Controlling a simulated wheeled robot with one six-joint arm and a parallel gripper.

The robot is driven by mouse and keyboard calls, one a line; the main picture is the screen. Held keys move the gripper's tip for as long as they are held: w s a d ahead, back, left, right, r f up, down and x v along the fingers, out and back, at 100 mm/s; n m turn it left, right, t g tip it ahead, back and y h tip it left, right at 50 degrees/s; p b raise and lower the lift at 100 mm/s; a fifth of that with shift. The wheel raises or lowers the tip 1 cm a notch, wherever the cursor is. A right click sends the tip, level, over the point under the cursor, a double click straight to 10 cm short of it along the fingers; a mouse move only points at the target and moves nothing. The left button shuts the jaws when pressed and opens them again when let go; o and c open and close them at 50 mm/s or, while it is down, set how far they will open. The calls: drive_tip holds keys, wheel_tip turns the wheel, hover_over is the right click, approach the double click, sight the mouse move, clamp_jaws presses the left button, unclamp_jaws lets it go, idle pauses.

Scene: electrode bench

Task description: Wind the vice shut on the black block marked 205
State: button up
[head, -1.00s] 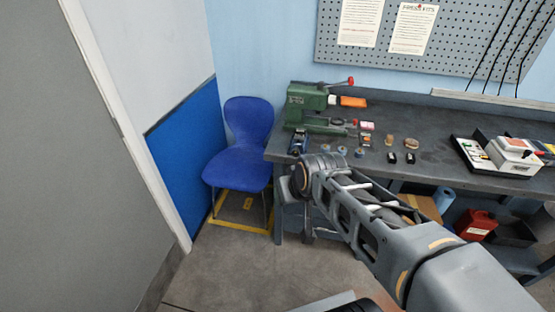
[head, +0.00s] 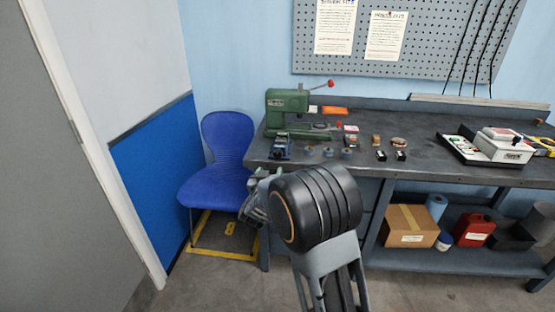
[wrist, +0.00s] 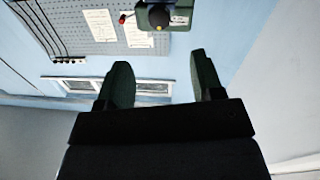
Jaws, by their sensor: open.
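The green press (head: 290,108) with a red-knobbed lever stands behind the vice. Several small parts lie on the bench (head: 430,160). A white device (head: 505,144) is at right. A blue chair (head: 226,140) stands left of the bench. A cardboard box (head: 410,225) is underneath.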

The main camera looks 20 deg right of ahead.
sight(277, 156)
drive_tip(key=x, duration=1.2)
drive_tip(key=shift+w+d+p, duration=0.2)
drive_tip(key=shift+w+p, duration=0.1)
drive_tip(key=shift+c, duration=0.4)
drive_tip(key=c, duration=0.8)
drive_tip(key=shift+c, duration=0.2)
